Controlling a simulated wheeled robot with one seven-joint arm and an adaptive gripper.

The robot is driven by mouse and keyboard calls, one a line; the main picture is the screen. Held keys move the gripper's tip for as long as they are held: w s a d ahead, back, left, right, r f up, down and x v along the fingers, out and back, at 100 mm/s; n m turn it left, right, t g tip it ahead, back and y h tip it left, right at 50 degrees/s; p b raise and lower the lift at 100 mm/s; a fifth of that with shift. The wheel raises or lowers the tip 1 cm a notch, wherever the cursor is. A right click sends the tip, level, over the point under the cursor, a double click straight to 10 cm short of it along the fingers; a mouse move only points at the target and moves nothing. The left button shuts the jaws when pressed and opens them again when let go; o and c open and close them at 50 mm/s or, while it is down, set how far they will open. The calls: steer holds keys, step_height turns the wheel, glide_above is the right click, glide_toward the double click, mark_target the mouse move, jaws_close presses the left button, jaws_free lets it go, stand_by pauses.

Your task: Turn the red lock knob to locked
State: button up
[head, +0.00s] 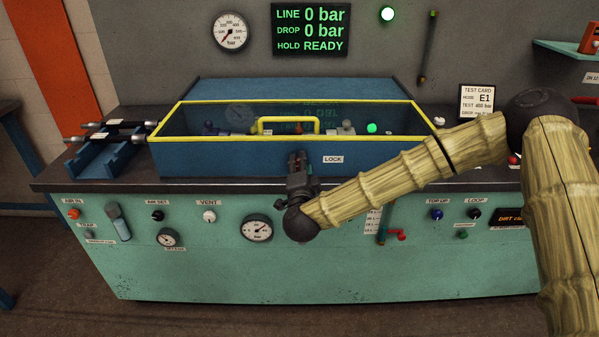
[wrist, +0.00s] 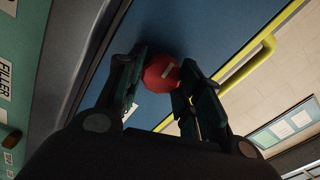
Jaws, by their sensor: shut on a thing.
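The red lock knob (wrist: 160,73) shows in the wrist view between my gripper's two fingers, with a pale pointer mark across its face. The mark runs at a slant in that picture. My gripper (wrist: 158,92) is shut on the knob's sides. In the head view my gripper (head: 297,160) reaches the front wall of the blue test box (head: 220,162), just left of the LOCK label (head: 333,159). There the gripper hides the knob. The box's clear lid with a yellow frame (head: 200,102) is down, with a yellow handle (head: 288,121) at its front.
The display (head: 311,30) reads line 0 bar, drop 0 bar, hold READY. A blue rack with hoses (head: 100,150) stands left of the box. A test card (head: 477,103) stands at the right. Knobs and gauges line the bench front.

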steer(key=shift+d+m+b, duration=0.1)
steer(key=shift+m+b, duration=0.3)
steer(key=shift+m, duration=0.3)
steer(key=o, duration=1)
steer(key=shift+o, duration=0.2)
steer(key=s, duration=1.2)
steer(key=shift+f, duration=0.1)
